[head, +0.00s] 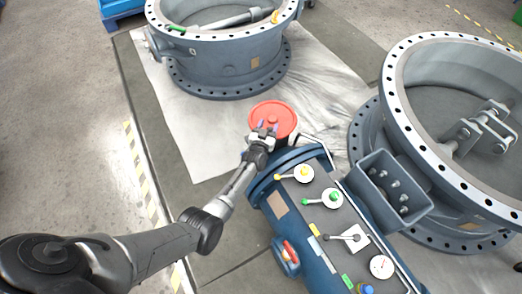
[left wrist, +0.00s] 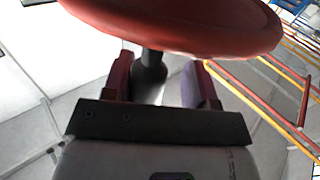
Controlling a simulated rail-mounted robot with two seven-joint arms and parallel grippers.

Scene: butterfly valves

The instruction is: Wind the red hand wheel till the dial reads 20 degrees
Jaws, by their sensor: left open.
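The red hand wheel (head: 275,114) sits at the far end of the blue actuator cylinder, beyond its end flange. My left gripper (head: 264,128) is at the wheel's near side, partly over it in the head view. In the left wrist view the wheel's rim (left wrist: 180,28) fills the top, and its dark stem (left wrist: 151,72) shows between my open left fingers (left wrist: 163,84). I cannot tell whether the fingers touch the wheel. A small white dial (head: 381,266) with a red mark is on the actuator's near end; its reading is too small to tell. My right gripper is not in view.
A large grey valve body (head: 432,150) stands to the right, another (head: 220,55) at the back. Floor left of the wheel is clear.

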